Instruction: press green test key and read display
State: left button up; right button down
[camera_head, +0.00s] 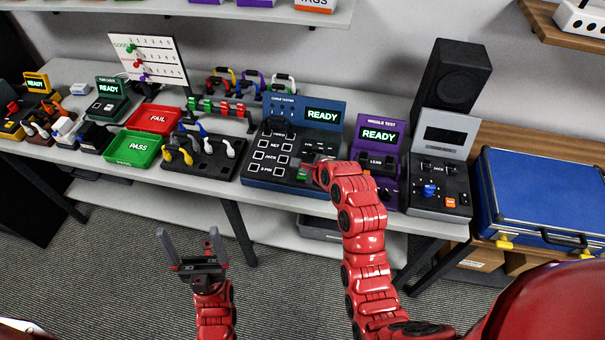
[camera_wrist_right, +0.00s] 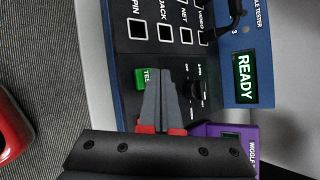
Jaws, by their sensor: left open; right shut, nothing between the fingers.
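The blue cable tester (camera_head: 276,182) stands on the table at the centre of the head view. Its display (camera_head: 322,116) reads READY; it also shows in the right wrist view (camera_wrist_right: 240,78). The green test key (camera_wrist_right: 150,78) sits on the tester's panel. My right gripper (camera_wrist_right: 166,80) is shut and empty, its tips over the panel just beside the green key. I cannot tell whether they touch the panel. In the head view my right gripper (camera_head: 310,164) partly covers the key area. My left gripper (camera_head: 188,236) is open and empty in front of the table.
A purple wiggle tester (camera_head: 378,134) reading READY stands close to the right of the blue tester. A grey device (camera_head: 437,170) and a blue case (camera_head: 545,195) lie further right. Green PASS (camera_head: 136,148) and red FAIL (camera_head: 155,118) trays and a black connector holder (camera_head: 203,160) are left.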

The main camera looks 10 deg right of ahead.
aim_at(305, 177)
dwell(0.5)
jog(key=shift+f, duration=0.45)
jog(key=shift+f, duration=0.35)
dwell(0.5)
jog(key=shift+r, duration=0.1)
jog(key=shift+r+p, duration=0.4)
jog(key=shift+r, duration=0.35)
jog(key=shift+r+p, duration=1.35)
jog(key=shift+r, duration=1.15)
